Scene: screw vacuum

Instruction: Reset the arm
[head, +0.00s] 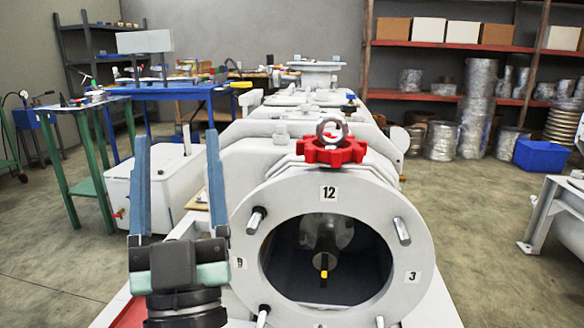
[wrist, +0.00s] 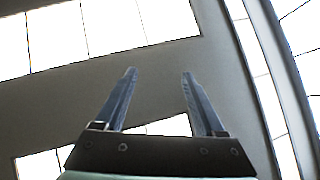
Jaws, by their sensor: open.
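My gripper (head: 177,140) points upward at the left of the head view, in front of the white machine. Its two long blue-grey fingers stand apart with nothing between them. In the wrist view my gripper (wrist: 157,75) also shows open and empty, against the ceiling and bright panels. The white vacuum machine (head: 250,150) has a round flange (head: 415,235) facing me, marked 12, 3 and 9, with metal studs and a dark open bore. A red handwheel-like part (head: 332,150) with a metal ring sits on top of the flange.
A green-legged table (head: 65,180) and a blue workbench (head: 165,93) stand at the left. Red shelves (head: 450,96) with boxes and wrapped parts line the back right. A blue bin (head: 538,154) is on the floor. Floor right of the machine is partly clear.

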